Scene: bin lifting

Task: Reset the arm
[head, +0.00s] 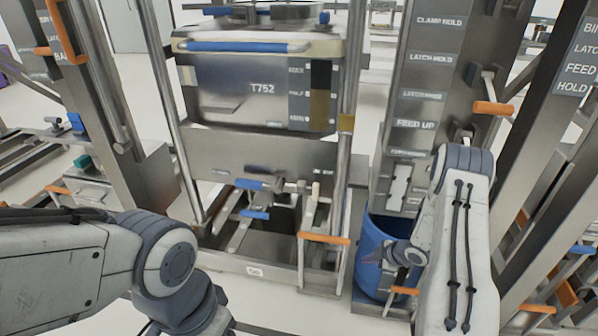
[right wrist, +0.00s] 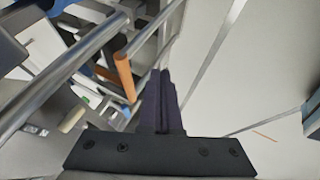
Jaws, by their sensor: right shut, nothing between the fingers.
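My right arm comes down at the right of the head view, in front of the labelled column. My right gripper (head: 374,257) is in front of the blue bin and points left. The right wrist view shows its dark fingers (right wrist: 160,80) together, with nothing between them. An orange-sleeved handle on a metal bar (right wrist: 124,75) lies just left of the fingers in that view; I cannot tell whether they touch. My left arm enters the head view at the lower left, and its gripper is outside the picture.
Below are metal rails and an orange-gripped bar (head: 325,239). The blue bin (head: 372,245) stands right of it. A labelled column (head: 425,75) rises behind my right arm.

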